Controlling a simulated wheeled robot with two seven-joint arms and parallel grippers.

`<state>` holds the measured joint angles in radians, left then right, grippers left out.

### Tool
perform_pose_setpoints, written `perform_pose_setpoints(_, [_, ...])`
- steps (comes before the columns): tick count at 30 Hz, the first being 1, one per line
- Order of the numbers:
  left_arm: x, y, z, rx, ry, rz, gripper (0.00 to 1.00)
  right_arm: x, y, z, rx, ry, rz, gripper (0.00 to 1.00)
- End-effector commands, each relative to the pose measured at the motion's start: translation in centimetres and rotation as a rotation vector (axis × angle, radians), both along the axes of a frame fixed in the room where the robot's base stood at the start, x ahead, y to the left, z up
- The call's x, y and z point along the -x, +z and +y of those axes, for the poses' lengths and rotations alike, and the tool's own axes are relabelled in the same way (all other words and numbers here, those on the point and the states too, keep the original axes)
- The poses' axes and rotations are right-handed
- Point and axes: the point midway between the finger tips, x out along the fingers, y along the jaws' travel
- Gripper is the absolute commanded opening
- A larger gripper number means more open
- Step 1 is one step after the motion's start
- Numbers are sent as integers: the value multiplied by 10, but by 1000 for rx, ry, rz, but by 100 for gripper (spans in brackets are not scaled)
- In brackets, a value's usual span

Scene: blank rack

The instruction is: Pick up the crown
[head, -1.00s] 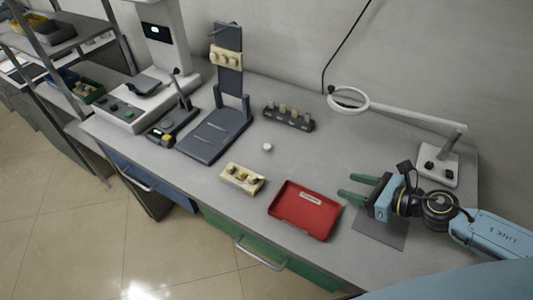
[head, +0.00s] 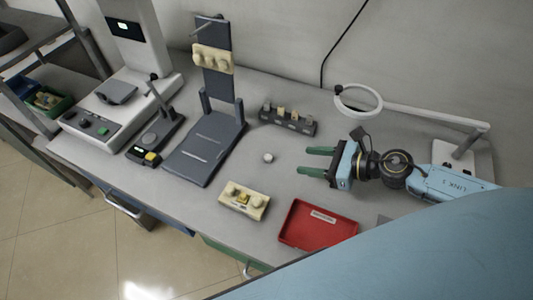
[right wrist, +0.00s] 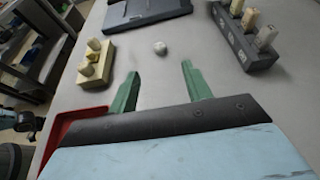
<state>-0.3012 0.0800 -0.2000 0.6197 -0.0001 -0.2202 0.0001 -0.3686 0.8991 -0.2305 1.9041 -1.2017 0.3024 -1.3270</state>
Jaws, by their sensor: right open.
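A small round white piece, which looks like the crown (head: 268,157), lies alone on the grey bench top. It also shows in the right wrist view (right wrist: 160,47), just beyond the fingertips and about midway between them. My right gripper (head: 303,161) has green fingers spread apart with nothing between them. It is low over the bench, to the right of the white piece, and points at it without touching. In the right wrist view the two fingers of the right gripper (right wrist: 160,70) are apart. My left gripper is not seen.
A dark rack (head: 288,122) with several blanks stands behind the white piece. A cream tooth model (head: 243,201) and a red tray (head: 318,226) lie in front. A dark stand (head: 203,150) is at left, a ring lamp (head: 358,99) behind right.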

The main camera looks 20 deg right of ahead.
Motion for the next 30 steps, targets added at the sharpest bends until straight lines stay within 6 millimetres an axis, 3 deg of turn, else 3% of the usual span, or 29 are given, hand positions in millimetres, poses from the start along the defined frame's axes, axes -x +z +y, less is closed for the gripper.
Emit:
perform_pose_setpoints(9, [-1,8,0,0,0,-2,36,-30,-15,26,-2,-3,-2,49])
perform_pose_setpoints(30, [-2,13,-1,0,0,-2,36,-68,-41,66,-1,-1,0,49])
